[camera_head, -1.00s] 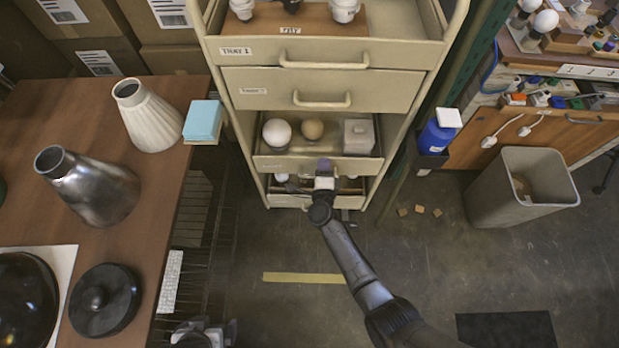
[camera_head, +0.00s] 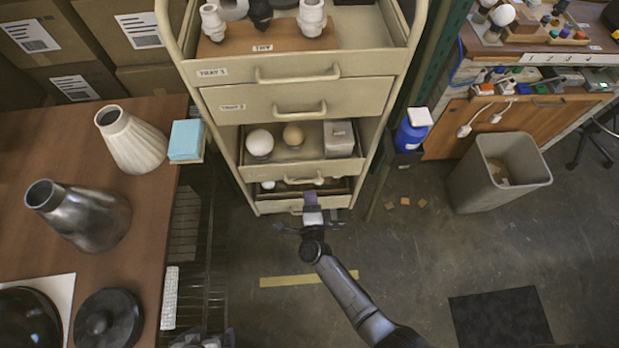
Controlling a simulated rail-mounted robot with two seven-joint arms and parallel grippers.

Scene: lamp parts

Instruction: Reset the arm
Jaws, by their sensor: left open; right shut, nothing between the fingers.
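My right arm comes in from the lower right, and its gripper (camera_head: 311,208) is just in front of the cart's lowest drawer (camera_head: 325,203). It is shut and holds nothing. My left gripper (camera_head: 204,341) shows only in part at the bottom edge, beside the table; it is open. The cart (camera_head: 255,72) has two shut upper drawers. The third drawer (camera_head: 300,180) is open, with a white bulb (camera_head: 260,142), a tan bulb (camera_head: 293,135) and a grey box (camera_head: 338,138). The lowest drawer is partly open, its contents mostly hidden.
A wooden table (camera_head: 150,230) at left holds a white ribbed shade (camera_head: 133,142), a metallic shade (camera_head: 82,215), a dark disc (camera_head: 107,320) and a blue box (camera_head: 186,140). A blue bottle (camera_head: 411,130) and grey bin (camera_head: 500,175) stand at right.

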